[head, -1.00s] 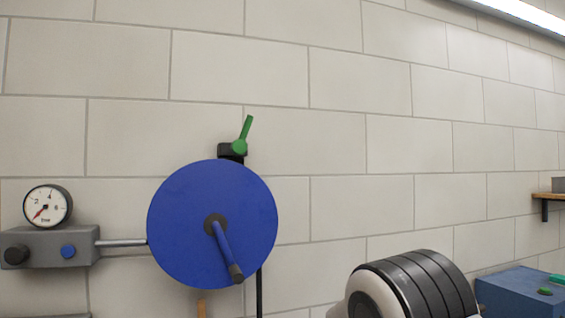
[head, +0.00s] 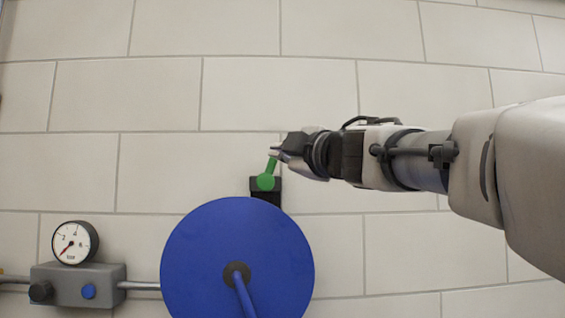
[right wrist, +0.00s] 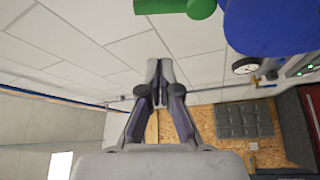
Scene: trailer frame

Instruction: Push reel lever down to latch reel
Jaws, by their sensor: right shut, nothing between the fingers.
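The green reel lever (head: 269,171) points up and tilts slightly right from its pivot on a black bracket, just above the blue reel disc (head: 210,245). My right gripper (head: 276,152) comes in from the right, with its shut fingertips at the lever's upper end. I cannot tell whether they touch it. In the right wrist view, my fingers (right wrist: 160,68) are together and empty. Part of the green lever (right wrist: 200,8) shows at the top edge there, beside the blue disc (right wrist: 268,28). My left gripper is not in view.
A pressure gauge (head: 74,242) stands on a grey block (head: 76,284) left of the reel, joined to it by a rod. The tiled wall (head: 150,90) lies behind everything. Wall around the lever is bare. A speckled brown board (right wrist: 208,140) shows in the wrist view.

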